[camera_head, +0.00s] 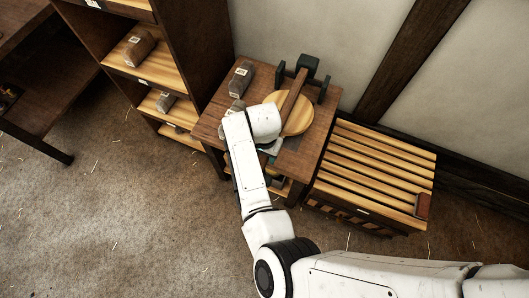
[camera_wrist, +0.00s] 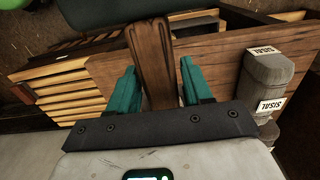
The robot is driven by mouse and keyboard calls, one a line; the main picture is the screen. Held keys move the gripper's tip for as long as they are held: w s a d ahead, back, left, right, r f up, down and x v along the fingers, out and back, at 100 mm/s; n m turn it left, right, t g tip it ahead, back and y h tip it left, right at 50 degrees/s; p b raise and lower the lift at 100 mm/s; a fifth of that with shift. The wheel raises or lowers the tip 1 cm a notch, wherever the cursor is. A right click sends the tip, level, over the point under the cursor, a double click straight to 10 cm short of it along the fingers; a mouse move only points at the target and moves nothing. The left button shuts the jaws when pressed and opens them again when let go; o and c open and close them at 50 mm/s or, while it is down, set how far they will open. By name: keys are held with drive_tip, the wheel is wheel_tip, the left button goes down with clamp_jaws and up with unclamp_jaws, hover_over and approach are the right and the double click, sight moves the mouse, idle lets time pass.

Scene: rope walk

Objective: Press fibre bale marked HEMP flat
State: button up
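In the head view, a press with dark metal posts stands at the back of a small table (camera_head: 211,121). Its brown wooden lever (camera_head: 292,97) lies across a pale round board (camera_head: 301,120). In the wrist view, the lever (camera_wrist: 151,55) runs between the two teal fingers of my gripper (camera_wrist: 158,78). The fingers look open, with a thin gap on the right; contact is unclear. My arm hides most of the gripper in the head view. No label reading HEMP is legible, and no bale can be seen under the board.
A grey bale marked SISAL (camera_wrist: 268,80) stands right in the wrist view. In the head view, a grey bale (camera_head: 241,76) sits on the table's back left. A shelf unit (camera_head: 142,68) with bales is left; a slatted crate (camera_head: 372,167) is right. Open floor lies front left.

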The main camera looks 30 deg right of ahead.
clamp_jaws()
drive_tip(key=shift+f, duration=0.1)
drive_tip(key=shift+a+f+b, duration=0.15)
drive_tip(key=shift+f+b, duration=0.8)
drive_tip(key=shift+b, duration=0.2)
drive_tip(key=shift+s, duration=0.15)
drive_tip(key=shift+f, duration=0.1)
drive_tip(key=shift+o, duration=1.4)
unclamp_jaws()
